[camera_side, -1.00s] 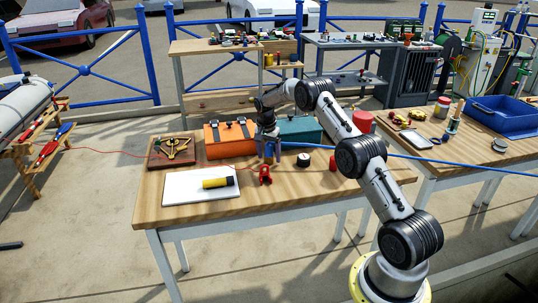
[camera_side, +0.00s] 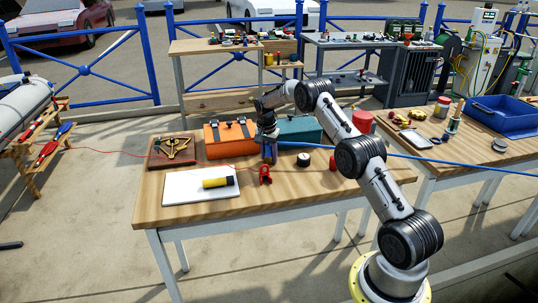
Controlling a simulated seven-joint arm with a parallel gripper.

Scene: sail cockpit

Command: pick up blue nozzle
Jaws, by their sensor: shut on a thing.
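My gripper (camera_side: 268,156) points down over the middle of the wooden table, in front of the orange and teal cases. Its jaws are shut on the blue nozzle (camera_side: 270,152), a small dark blue piece that shows at the fingers. The fingers hide much of it, and I cannot tell whether it touches the tabletop. A blue hose (camera_side: 340,147) runs from the right side up to the area just right of the gripper.
A red clamp-like piece (camera_side: 265,174) stands just in front of the gripper. The orange case (camera_side: 228,142) and teal case (camera_side: 300,130) are close behind. A black round item (camera_side: 303,160) lies to the right.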

